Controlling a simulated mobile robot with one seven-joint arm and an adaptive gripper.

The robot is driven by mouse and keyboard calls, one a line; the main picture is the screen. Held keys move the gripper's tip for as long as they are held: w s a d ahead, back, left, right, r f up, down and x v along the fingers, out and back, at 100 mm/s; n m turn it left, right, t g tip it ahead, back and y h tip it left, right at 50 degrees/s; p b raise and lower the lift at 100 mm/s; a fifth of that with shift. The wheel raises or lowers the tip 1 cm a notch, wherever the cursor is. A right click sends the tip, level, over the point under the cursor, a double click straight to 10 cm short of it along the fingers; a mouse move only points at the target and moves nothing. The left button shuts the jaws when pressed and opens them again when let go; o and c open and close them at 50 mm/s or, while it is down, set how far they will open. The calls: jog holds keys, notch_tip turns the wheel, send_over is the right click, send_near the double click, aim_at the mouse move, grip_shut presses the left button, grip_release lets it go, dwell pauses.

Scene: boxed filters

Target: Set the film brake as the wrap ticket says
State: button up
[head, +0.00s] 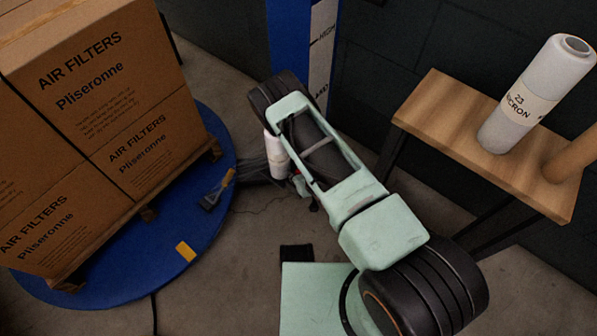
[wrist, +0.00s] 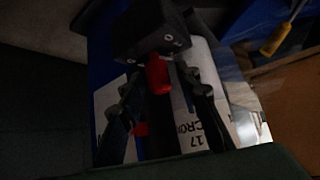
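In the wrist view a red knob or lever (wrist: 157,75) sticks out below a black block (wrist: 150,32), which I take for the film brake. Its setting is not readable. My gripper (wrist: 160,86) has its two dark fingers apart, one on each side of the red part; contact cannot be told. A white film roll (wrist: 202,75) marked 17 and part of "MICRON" is behind the fingers. The head view shows a white roll (head: 276,155) beside the blue mast (head: 289,40), partly behind my arm. My gripper is mostly hidden there. No wrap ticket can be made out.
Boxes (head: 105,100) marked "AIR FILTERS" stand on a blue turntable (head: 200,235) at the left. A yellow-handled tool (head: 219,189) lies near its edge. A spare "23 MICRON" roll (head: 535,95) stands on a wooden shelf (head: 440,112) at the right. The mast carries a white label (head: 321,50).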

jog(key=shift+o, duration=0.2)
jog(key=v, duration=0.7)
jog(key=shift+r, duration=0.2)
jog(key=shift+s, duration=0.15)
dwell(0.3)
